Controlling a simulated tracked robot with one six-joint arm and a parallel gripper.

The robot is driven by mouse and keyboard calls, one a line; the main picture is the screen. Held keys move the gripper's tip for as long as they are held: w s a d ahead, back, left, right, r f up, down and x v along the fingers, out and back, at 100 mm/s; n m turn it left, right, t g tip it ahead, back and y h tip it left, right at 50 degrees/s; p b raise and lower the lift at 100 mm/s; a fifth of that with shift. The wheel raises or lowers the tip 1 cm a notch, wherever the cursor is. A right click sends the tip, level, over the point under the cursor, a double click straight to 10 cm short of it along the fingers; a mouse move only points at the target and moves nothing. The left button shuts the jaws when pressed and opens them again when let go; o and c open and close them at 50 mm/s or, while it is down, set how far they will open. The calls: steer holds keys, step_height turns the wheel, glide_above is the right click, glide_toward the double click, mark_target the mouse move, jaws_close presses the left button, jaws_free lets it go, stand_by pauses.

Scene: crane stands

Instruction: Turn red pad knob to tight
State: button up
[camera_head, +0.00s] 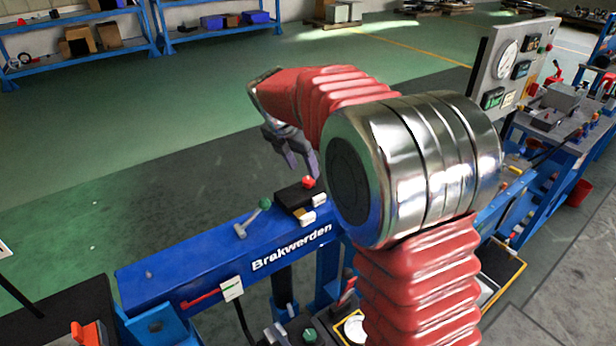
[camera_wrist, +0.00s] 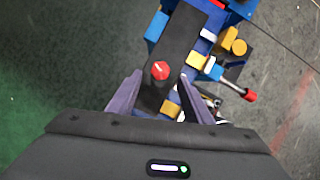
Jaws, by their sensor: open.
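The red knob (camera_head: 308,182) sits on top of a black pad (camera_head: 297,194) on the blue "Brakwerden" beam. In the wrist view the red knob (camera_wrist: 160,70) shows from above with a pale pointer mark, on the dark pad (camera_wrist: 181,44). My gripper (camera_head: 302,165) is open and empty, just above and behind the knob in the head view. In the wrist view my gripper (camera_wrist: 160,82) has its two purple fingers spread on either side of the pad, with the knob centred between and slightly beyond the tips. I see no contact with the knob.
Cream and yellow blocks (camera_wrist: 197,60) line the pad's side. A red-tipped rod (camera_wrist: 237,89) lies at right. A gauge panel (camera_head: 508,75) stands at the back right. The green floor behind is open.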

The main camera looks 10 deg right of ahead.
mark_target(308, 179)
steer(key=shift+x, duration=2.8)
steer(key=shift+r, duration=0.1)
steer(key=c, duration=1.1)
